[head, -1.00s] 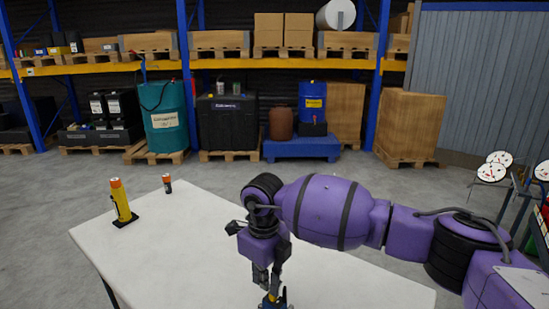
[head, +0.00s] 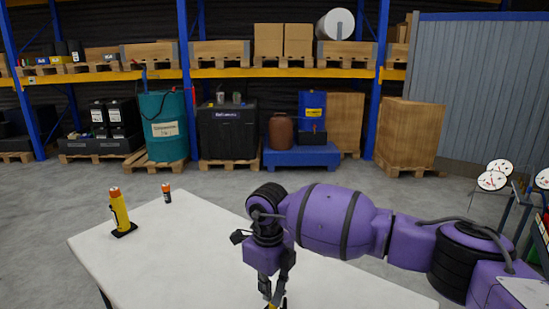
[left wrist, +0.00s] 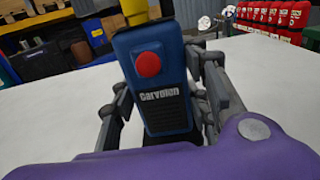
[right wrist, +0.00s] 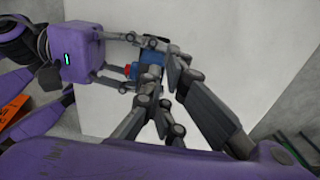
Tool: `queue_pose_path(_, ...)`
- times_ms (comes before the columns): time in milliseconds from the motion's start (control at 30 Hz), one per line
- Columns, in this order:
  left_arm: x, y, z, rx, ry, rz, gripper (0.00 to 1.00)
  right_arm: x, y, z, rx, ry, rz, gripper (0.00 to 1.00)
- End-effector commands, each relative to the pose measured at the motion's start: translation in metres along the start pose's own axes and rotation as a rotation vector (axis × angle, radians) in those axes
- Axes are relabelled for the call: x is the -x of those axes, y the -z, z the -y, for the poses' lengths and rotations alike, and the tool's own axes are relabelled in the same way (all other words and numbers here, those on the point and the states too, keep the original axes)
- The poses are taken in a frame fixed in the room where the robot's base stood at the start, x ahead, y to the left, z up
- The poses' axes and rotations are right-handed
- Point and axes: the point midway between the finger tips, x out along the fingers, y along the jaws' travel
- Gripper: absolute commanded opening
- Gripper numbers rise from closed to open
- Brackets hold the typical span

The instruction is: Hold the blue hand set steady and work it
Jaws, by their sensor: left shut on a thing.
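The blue hand set (left wrist: 155,85) has a red button on its face and a yellow part at its top. My left gripper (left wrist: 160,105) is shut on it, one finger along each side. In the right wrist view the hand set (right wrist: 151,76) is partly covered by fingers, and its red button shows at its left. My right gripper (right wrist: 162,78) has its fingers apart, close to the hand set; I cannot tell whether they touch it. In the head view my right gripper (head: 274,292) points down at the table's near side. My left gripper is outside the head view.
The white table (head: 175,245) is mostly bare. A yellow device with an orange cap (head: 121,214) stands on a black base at its left. A small black and orange cylinder (head: 167,194) stands behind it. Red extinguishers (left wrist: 275,15) stand beyond the table.

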Motion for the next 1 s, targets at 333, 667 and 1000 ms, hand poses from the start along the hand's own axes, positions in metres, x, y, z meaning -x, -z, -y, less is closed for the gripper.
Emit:
queue_pose_path(333, 0.001, 0.001, -0.002, 0.001, -0.003, -0.003, 0.01, 0.008, -0.005, 0.004, -0.001, 0.002, 0.001, 0.00)
queue_pose_path(667, 0.001, 0.001, 0.000, 0.000, -0.001, -0.003, 0.01, 0.046, -0.006, 0.004, 0.000, 0.003, 0.003, 0.00)
queue_pose_path(1000, 0.001, 0.002, 0.000, 0.000, 0.000, -0.003, 0.01, 0.061, -0.006, 0.003, -0.001, 0.001, 0.002, 0.00)
